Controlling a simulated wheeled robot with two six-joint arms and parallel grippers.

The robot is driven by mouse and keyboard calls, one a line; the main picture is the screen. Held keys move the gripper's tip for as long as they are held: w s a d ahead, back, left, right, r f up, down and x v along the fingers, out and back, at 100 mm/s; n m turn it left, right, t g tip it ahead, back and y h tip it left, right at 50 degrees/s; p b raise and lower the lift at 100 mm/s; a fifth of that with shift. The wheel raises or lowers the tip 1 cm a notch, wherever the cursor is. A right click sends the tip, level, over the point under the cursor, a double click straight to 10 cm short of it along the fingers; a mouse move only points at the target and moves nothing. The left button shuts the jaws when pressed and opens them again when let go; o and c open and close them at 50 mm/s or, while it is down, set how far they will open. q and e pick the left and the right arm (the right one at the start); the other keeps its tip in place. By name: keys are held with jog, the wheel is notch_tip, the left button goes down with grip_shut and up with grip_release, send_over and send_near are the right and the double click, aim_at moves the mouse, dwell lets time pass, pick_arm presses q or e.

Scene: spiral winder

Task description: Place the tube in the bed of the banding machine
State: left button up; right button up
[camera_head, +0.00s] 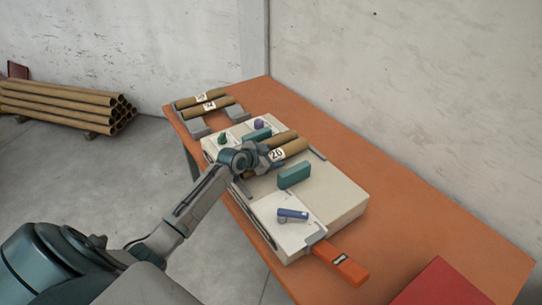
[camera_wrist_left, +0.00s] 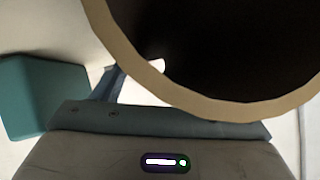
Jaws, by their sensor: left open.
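A brown cardboard tube with a white label reading 20 (camera_head: 294,148) lies on the cream banding machine (camera_head: 338,195), between two teal blocks. Another brown length (camera_head: 284,137) shows right behind it. My left gripper (camera_head: 262,158) is open at the near left end of the labelled tube and hides that end. In the left wrist view the round open end of a tube (camera_wrist_left: 95,12) is very close, filling the upper right above the gripper's palm. I cannot tell whether the fingers touch the tube. My right gripper is out of view.
One teal block (camera_head: 295,176) stands before the tube, another (camera_head: 257,135) behind it. A blue handle (camera_head: 292,215) and orange lever (camera_head: 340,262) sit at the machine's front. Labelled tubes (camera_head: 207,107) lie at the table's back.

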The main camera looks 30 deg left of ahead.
pick_arm(q)
jog(key=shift+s, duration=0.1)
jog(key=b+v, duration=0.1)
jog(key=v, duration=0.9)
jog(key=shift+a, duration=0.1)
jog(key=shift+v, duration=0.9)
dwell(0.7)
